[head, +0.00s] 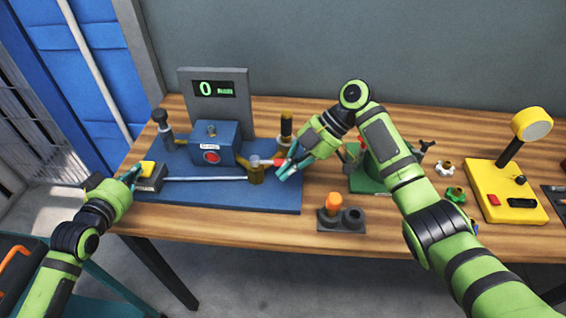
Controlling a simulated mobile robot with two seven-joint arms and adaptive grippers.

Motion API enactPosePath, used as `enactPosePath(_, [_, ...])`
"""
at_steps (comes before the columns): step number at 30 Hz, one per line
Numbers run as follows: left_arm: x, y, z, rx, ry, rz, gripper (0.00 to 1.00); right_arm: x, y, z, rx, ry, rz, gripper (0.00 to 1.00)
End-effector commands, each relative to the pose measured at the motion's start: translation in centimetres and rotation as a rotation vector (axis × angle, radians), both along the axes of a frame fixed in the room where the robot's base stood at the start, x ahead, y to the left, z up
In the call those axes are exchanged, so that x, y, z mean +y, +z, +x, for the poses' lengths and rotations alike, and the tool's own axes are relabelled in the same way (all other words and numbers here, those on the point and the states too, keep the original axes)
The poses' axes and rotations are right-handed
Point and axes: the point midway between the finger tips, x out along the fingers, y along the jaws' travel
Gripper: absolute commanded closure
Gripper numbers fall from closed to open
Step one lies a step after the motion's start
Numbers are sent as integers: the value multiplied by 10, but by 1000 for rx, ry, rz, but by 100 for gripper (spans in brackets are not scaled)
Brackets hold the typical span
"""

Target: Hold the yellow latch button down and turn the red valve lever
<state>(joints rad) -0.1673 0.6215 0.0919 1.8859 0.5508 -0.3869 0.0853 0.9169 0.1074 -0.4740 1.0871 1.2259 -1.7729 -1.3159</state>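The yellow latch button (147,168) sits on a dark block at the left end of the blue base plate. My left gripper (136,172) is at the button's left edge, its fingers close together; I cannot tell whether it presses the button. The red valve lever (268,162) sticks out to the right from a brass valve (256,174) near the plate's right end. My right gripper (283,168) is at the lever's outer end. Its fingers partly hide that end, and I cannot tell whether they grip it.
A dark holder with an orange plug (333,204), a green fixture (366,182) and a yellow lamp base (507,190) stand to the right.

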Motion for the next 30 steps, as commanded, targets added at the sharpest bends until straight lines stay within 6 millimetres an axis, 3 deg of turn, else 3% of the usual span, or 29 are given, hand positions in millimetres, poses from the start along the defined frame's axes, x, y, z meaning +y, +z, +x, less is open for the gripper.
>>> enactPosePath(2, [0,-4,-1,10,0,0,100,0,4,-2,-3,-1,1,100])
enactPosePath(18, [0,-4,-1,10,0,0,100,-3,57,48,1,0,0,100])
enactPosePath(30, [0,-4,-1,10,0,0,100,-5,72,63,2,-1,0,100])
